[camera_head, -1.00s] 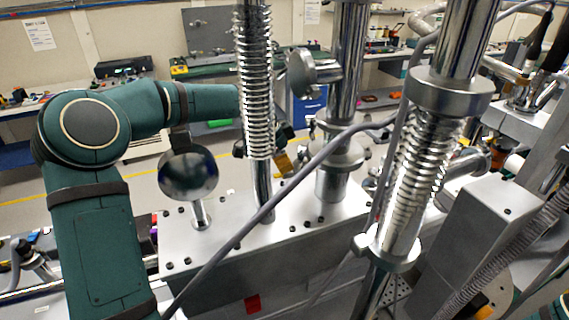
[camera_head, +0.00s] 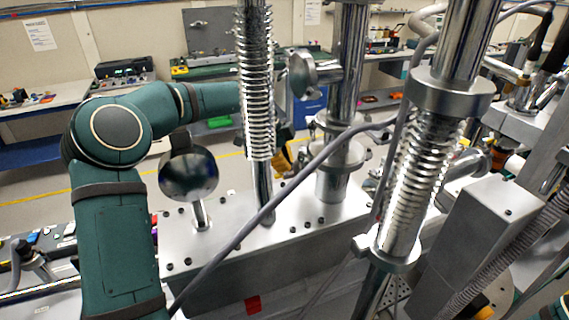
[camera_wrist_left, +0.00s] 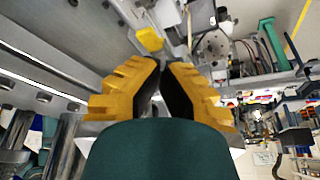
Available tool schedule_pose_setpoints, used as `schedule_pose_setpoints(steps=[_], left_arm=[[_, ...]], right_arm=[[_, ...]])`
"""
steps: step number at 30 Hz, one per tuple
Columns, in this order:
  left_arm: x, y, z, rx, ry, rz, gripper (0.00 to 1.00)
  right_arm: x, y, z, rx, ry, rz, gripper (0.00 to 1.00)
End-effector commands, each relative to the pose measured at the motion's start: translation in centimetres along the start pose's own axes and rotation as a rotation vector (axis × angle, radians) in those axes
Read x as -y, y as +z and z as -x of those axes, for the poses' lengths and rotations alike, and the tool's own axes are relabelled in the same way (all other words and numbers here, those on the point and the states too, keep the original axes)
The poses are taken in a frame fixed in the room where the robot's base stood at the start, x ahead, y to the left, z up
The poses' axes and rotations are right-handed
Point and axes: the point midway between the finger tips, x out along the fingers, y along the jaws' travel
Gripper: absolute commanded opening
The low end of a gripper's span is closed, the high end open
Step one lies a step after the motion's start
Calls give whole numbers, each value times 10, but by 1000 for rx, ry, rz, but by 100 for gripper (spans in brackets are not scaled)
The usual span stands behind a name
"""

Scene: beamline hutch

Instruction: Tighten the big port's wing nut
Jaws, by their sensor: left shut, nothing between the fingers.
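My left arm comes in from the left and passes behind the ribbed bellows column. In the head view only a small part of my left gripper (camera_head: 283,160) shows, as orange-yellow behind that column. In the left wrist view the gripper (camera_wrist_left: 164,62) has its orange fingers with black pads converged at the tips, shut and empty. A small yellow piece (camera_wrist_left: 149,39) lies just beyond the fingertips, apart from them as far as I can see. I cannot tell whether it is the wing nut. I cannot clearly identify the big port's wing nut in the head view. My right gripper is not in view.
A steel bellows column (camera_head: 255,90) and a second one (camera_head: 412,185) stand close to the arm. A grey cable (camera_head: 290,190) crosses in front. A round steel disc on a stem (camera_head: 189,177) stands on the bolted metal box (camera_head: 235,235). Benches line the back wall.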

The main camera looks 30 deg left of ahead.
Motion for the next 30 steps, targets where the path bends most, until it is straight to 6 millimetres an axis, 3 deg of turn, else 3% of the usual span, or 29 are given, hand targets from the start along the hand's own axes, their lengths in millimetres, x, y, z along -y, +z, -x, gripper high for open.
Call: schedule_pose_setpoints(steps=[8, 11, 23, 30], left_arm=[[0, -1, 0, -1, 0, 0, 0], [0, -1, 0, -1, -1, 0, 32], [0, 0, 5, 0, -2, 1, 32], [1, -1, 45, 0, -5, 1, 32]], right_arm=[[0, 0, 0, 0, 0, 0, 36], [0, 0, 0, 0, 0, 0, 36], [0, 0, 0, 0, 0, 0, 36], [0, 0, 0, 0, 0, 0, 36]])
